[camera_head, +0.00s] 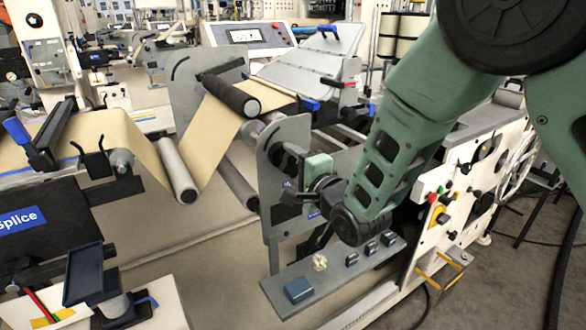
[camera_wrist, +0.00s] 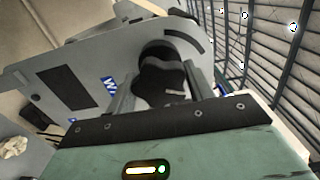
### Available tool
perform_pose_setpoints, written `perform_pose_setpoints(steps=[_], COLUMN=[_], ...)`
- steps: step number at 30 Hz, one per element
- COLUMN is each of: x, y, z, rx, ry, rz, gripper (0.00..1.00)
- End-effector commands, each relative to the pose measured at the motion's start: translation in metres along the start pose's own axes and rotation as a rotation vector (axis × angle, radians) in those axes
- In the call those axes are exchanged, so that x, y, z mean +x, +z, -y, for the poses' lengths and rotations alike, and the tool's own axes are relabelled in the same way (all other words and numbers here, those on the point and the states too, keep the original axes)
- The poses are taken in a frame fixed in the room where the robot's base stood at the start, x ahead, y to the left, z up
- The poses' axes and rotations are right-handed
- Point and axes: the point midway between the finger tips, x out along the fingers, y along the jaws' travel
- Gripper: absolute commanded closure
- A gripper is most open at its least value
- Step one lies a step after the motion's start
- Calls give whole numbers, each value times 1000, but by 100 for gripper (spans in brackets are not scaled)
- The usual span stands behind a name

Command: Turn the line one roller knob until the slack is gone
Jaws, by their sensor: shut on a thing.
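The black lobed roller knob (camera_wrist: 163,82) sits on a grey side plate (camera_wrist: 75,68) in the wrist view, with a small light mark on its face. My gripper (camera_wrist: 160,88) is shut on the knob, one grey finger on each side of it. In the head view my gripper (camera_head: 297,184) is at the grey plate (camera_head: 273,205) right of the rollers and hides most of the knob. The kraft web (camera_head: 212,130) runs from the left table down around a lower roller (camera_head: 178,170) and up to a dark upper roller (camera_head: 232,95). Its visible spans look straight.
A shelf (camera_head: 330,280) below my gripper holds a blue box (camera_head: 299,289), a crumpled pale piece (camera_head: 320,262) and several small dark blocks. A white machine panel (camera_head: 430,240) with buttons stands to the right. A control screen (camera_head: 248,36) is behind.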

Motion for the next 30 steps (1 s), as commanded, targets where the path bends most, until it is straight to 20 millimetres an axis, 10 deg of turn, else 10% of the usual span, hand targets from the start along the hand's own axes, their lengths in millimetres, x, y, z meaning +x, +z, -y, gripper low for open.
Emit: perform_pose_setpoints(steps=[30], x=[0], y=[0], z=[-1], rx=[417], ry=[2], rz=[-1], gripper=[70])
